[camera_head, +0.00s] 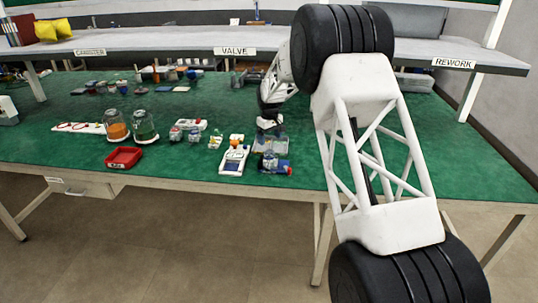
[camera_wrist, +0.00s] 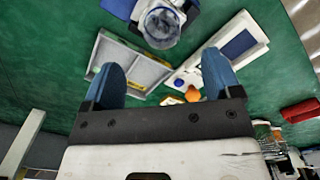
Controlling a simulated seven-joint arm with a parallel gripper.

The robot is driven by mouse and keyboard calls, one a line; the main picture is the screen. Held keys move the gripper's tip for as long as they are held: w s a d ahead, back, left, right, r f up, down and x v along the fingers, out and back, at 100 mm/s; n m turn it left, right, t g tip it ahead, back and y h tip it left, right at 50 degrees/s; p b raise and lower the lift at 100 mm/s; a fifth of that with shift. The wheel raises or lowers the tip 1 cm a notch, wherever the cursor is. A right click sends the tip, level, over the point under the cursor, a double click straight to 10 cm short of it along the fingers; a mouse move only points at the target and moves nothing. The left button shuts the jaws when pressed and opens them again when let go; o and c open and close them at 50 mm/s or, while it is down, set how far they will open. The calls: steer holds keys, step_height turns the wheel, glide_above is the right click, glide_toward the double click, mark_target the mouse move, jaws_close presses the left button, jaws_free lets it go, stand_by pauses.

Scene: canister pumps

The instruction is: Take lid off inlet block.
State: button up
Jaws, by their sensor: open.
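A small white-and-blue unit with a clear round cap on it (camera_wrist: 162,26) stands at the top of the wrist view. In the head view my gripper (camera_head: 268,122) hangs behind the unit, small and dark.
A shallow grey tray (camera_wrist: 105,52) lies between the fingers and the unit. A white meter with a blue screen (camera_head: 233,161) lies left of the unit. The bench's right side is clear.

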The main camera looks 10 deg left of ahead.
mark_target(269, 151)
steer(key=shift+f, duration=1.3)
steer(key=shift+a+f, duration=0.1)
steer(key=shift+f, duration=2.5)
steer(key=c, duration=1)
